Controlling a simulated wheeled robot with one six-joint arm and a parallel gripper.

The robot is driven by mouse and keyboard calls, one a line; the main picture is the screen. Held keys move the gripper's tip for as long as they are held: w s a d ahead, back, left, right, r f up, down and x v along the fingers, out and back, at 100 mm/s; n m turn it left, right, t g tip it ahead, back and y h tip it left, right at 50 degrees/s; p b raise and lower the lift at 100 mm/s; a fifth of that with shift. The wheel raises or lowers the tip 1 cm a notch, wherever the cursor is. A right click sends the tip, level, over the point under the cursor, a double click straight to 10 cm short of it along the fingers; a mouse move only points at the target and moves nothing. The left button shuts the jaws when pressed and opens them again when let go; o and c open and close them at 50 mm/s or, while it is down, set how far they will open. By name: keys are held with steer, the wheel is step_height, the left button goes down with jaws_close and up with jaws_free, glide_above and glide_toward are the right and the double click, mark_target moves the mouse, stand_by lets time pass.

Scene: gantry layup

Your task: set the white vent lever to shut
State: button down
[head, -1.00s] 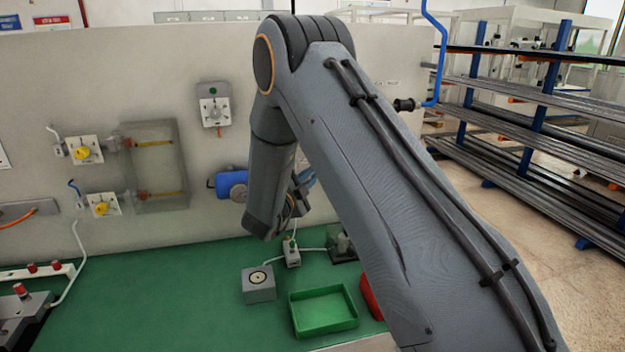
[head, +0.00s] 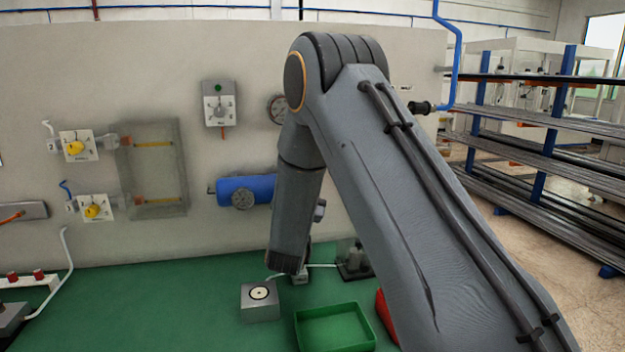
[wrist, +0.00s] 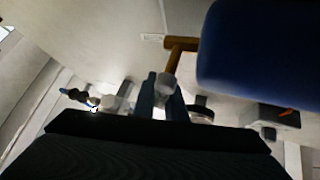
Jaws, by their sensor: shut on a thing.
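The blue tank (head: 245,190) is fixed to the wall left of my forearm in the head view. In the wrist view the tank (wrist: 258,55) fills the upper right, with a brass elbow pipe (wrist: 180,45) at its left side. A pale whitish piece, which looks like the vent lever (wrist: 167,86), shows just below the pipe. My gripper (wrist: 163,92) is shut on this piece, with a finger on each side. The view is dark, and the lever's angle and markings cannot be made out. In the head view my arm hides the lever and the fingertips.
Two yellow-knobbed valves (head: 75,148) and a clear-fronted box (head: 152,168) are on the wall at left. A grey switch unit (head: 218,104) is above the tank. A grey block (head: 261,312) and a green tray (head: 335,328) stand on the green bench. Racks fill the right.

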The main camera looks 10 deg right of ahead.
steer(key=shift+a+r+n+t+y+b, duration=0.1)
steer(key=shift+a+n+t+y+b, duration=0.35)
steer(key=shift+n+y, duration=0.55)
steer(key=shift+a+r+n+t+y+b, duration=0.1)
steer(key=shift+a+n+t+y+b, duration=0.15)
steer(key=shift+n+t+y, duration=0.7)
steer(key=shift+a+n+t+y+b, duration=0.3)
steer(key=shift+n+y, duration=0.35)
steer(key=shift+n, duration=0.7)
steer(key=c, duration=1.8)
jaws_free()
steer(key=s+a+b, duration=0.1)
steer(key=s+b, duration=0.1)
steer(key=s, duration=0.2)
steer(key=s+a+b, duration=0.1)
steer(key=s+b, duration=0.2)
steer(key=s, duration=0.1)
steer(key=s+a+b, duration=0.1)
steer(key=s+b, duration=0.2)
steer(key=s, duration=0.1)
steer(key=shift+s+f, duration=0.3)
steer(key=shift+f, duration=0.1)
